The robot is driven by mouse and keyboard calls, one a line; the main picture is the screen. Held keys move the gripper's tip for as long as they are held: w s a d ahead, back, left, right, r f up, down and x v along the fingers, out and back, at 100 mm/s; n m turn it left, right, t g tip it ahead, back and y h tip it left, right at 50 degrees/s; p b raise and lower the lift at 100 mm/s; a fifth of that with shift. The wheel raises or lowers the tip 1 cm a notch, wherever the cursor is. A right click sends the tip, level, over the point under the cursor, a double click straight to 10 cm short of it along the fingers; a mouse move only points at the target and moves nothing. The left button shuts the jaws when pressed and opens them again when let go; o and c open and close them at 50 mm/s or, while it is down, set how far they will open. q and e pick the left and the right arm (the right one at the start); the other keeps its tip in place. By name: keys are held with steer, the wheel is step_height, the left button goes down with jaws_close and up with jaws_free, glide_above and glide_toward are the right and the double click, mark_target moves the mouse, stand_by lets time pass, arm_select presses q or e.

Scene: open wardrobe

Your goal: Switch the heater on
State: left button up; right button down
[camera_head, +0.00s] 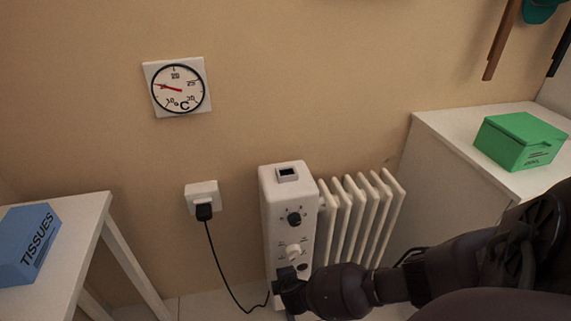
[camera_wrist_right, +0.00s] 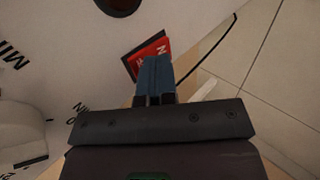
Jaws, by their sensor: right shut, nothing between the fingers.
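The white heater (camera_head: 268,205) stands against the wall with its control panel facing me. In the right wrist view, the right gripper's blue fingers (camera_wrist_right: 155,72) are together and empty. Their tips overlap a red switch (camera_wrist_right: 150,50) with white lettering in a dark frame. I cannot tell whether they touch it. My left gripper is not in view.
The heater's plug (camera_head: 204,211) sits in a wall socket (camera_head: 201,188), and its black cable (camera_head: 219,265) hangs to the floor. A table with a blue tissue box (camera_head: 25,243) is at left. A white cabinet with a green box (camera_head: 518,140) is at right. A thermometer (camera_head: 178,87) hangs above.

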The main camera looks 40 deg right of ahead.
arm_select(q)
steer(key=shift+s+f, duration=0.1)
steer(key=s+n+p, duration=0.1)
steer(key=p, duration=0.1)
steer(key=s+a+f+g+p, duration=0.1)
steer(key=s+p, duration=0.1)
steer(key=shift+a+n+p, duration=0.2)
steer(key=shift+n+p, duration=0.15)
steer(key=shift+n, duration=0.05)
arm_select(e)
steer(key=v, duration=1.1)
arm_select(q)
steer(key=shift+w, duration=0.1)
arm_select(e)
steer(key=shift+f, duration=0.15)
